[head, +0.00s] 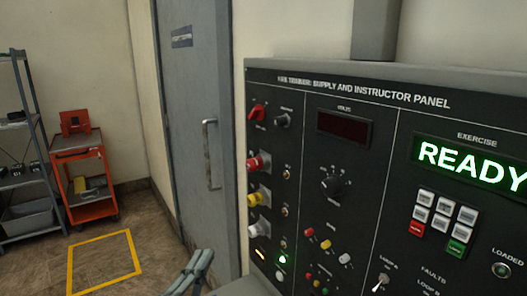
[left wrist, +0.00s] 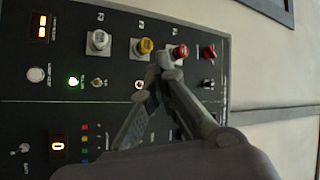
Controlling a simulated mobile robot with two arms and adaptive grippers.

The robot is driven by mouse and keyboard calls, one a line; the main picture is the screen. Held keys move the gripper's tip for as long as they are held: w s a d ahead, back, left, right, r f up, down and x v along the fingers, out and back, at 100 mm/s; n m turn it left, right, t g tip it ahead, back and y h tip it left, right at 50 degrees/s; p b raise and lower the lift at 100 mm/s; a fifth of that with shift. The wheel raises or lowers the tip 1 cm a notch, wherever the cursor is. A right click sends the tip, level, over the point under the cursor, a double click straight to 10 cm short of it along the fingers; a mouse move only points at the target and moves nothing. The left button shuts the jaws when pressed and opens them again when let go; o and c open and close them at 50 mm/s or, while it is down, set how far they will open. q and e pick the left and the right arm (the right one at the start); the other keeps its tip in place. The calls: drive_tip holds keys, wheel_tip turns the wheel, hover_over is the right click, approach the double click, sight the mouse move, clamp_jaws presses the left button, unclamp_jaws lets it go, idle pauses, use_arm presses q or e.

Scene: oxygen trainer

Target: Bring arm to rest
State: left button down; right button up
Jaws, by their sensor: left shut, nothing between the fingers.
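My left gripper (head: 196,264) shows at the bottom edge of the head view, left of the panel and low in front of the door. In the left wrist view the same gripper (left wrist: 163,64) has its fingertips together with nothing between them. The black supply and instructor panel (head: 310,190) fills the right of the head view. Its green display reads READY (head: 470,166). The left wrist view shows the panel turned sideways, with the fingers in front of it; whether they touch it I cannot tell. My right gripper is in neither view.
A grey door (head: 190,120) with a handle stands behind, left of the panel. An orange cart (head: 90,205) and a grey shelf (head: 18,150) stand at the far left. A yellow floor outline (head: 103,262) surrounds clear floor. Red, yellow and white knobs stick out from the panel's left column.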

use_arm(q)
drive_tip(key=s+a+f+n+g+y, duration=0.2)
drive_tip(key=a+f+n+g+y, duration=0.25)
drive_tip(key=f, duration=0.35)
drive_tip(key=s+a+f+n+g+y, duration=0.25)
drive_tip(key=a+f+n, duration=0.3)
drive_tip(key=f, duration=0.35)
drive_tip(key=s+f+n+g, duration=0.2)
drive_tip(key=s+f+g, duration=0.4)
drive_tip(key=s, duration=0.4)
drive_tip(key=s+f+n+g, duration=0.2)
drive_tip(key=s+f+g, duration=0.2)
drive_tip(key=s+f, duration=0.5)
wheel_tip(320, 180, down, 25)
drive_tip(key=s+g, duration=0.2)
drive_tip(key=s+a+f, duration=0.2)
drive_tip(key=s+f, duration=1.4)
drive_tip(key=shift+s+m+g, duration=0.15)
drive_tip(key=shift+m+g, duration=0.15)
drive_tip(key=shift+g, duration=0.1)
drive_tip(key=shift+f, duration=0.1)
